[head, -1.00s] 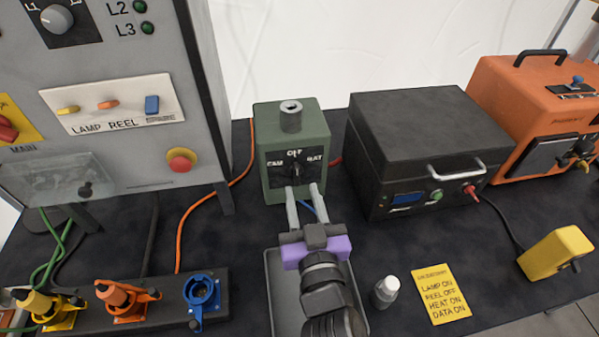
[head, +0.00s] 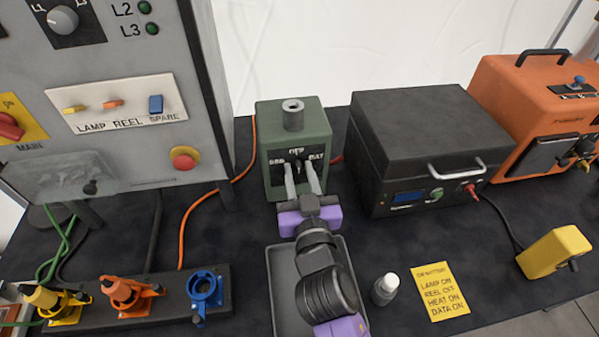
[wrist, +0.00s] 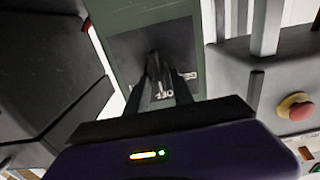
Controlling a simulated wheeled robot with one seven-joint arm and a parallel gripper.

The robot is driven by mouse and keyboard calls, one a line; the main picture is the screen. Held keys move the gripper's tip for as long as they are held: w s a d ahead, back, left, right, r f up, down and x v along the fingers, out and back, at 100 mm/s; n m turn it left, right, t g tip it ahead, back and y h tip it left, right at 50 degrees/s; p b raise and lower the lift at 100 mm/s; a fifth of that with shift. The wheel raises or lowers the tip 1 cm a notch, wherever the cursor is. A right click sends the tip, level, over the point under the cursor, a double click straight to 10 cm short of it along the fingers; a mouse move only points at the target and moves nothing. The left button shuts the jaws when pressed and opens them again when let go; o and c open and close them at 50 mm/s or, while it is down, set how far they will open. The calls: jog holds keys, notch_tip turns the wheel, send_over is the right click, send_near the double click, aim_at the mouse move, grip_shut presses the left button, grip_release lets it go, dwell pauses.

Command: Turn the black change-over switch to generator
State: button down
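The black change-over switch (head: 298,166) is on the front of a green box (head: 290,122) in the middle of the head view. Its plate reads OFF at the top and BAT at the right; the left label is too blurred to read. In the wrist view the switch (wrist: 154,72) appears to point roughly along the OFF mark, which is upside down there. My gripper (head: 301,169) is open at the plate, with its two grey fingers apart, one on each side of the switch. I cannot tell whether either finger touches it. The fingers partly hide the plate.
A grey tray (head: 277,290) lies under my arm. A white-capped bottle (head: 385,289) and a yellow card (head: 440,291) are to its right. A black case (head: 420,130) stands right of the green box. A grey panel cabinet (head: 110,60) with a red button (head: 184,158) stands left.

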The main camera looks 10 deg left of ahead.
jog(key=shift+n, duration=0.4)
jog(key=n, duration=0.5)
jog(key=shift+s+a+f+n, duration=0.1)
jog(key=shift+a+n, duration=0.2)
jog(key=shift+a, duration=0.1)
jog(key=n, duration=0.1)
jog(key=n+p, duration=0.1)
jog(key=n, duration=0.3)
jog(key=shift+s+a+f, duration=0.1)
jog(key=shift+a+f, duration=0.15)
jog(key=shift+f, duration=0.05)
jog(key=shift+n, duration=0.4)
jog(key=c, duration=1.5)
grip_release()
jog(key=v, duration=0.7)
jog(key=shift+s+d, duration=0.15)
jog(key=shift+s, duration=0.25)
